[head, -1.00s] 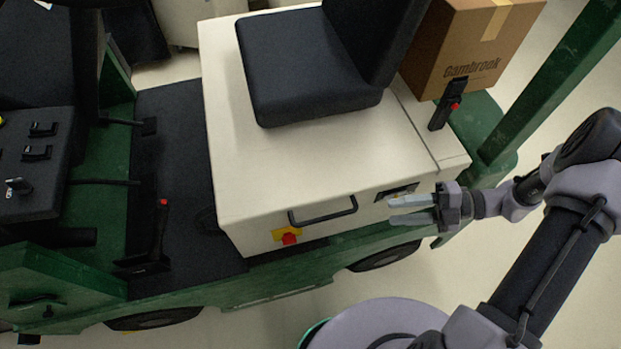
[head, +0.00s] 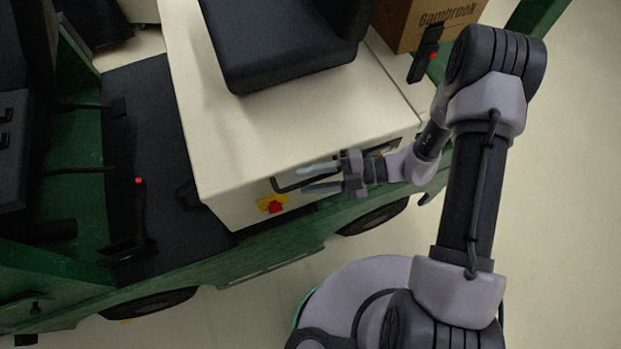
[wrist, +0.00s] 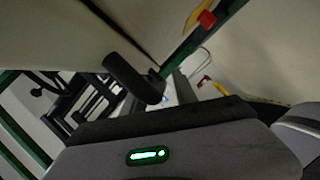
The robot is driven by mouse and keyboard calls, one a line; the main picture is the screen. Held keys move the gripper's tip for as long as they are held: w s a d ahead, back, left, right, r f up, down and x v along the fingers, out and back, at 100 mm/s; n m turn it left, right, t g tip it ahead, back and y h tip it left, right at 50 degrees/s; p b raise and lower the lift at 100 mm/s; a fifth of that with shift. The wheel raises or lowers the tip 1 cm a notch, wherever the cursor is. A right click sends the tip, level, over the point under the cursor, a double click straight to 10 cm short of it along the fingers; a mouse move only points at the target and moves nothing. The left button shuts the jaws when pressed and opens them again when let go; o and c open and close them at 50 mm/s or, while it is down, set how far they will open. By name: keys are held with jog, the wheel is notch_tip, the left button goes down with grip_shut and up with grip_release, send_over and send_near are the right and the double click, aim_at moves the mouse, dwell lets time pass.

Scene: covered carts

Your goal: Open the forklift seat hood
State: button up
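The forklift's cream seat hood (head: 240,130) is closed, with the black seat (head: 285,45) on top. A dark bar handle (head: 284,188) is on its front face, partly hidden by my gripper. My gripper (head: 305,179) is at the handle's right part, its two pale fingers apart, one above the other, pointing left. The fingers overlap the handle in the picture; I cannot tell whether they touch it. In the wrist view, a thick dark bar (wrist: 135,78), seemingly the handle, stands out from a pale panel just ahead of my gripper.
A red knob on a yellow plate (head: 272,204) sits below the handle's left end. A black lever with a red button (head: 427,52) and a cardboard box (head: 410,25) are at the hood's rear. Clear floor (head: 560,200) lies to the right.

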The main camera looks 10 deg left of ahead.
grip_shut()
dwell(1.4)
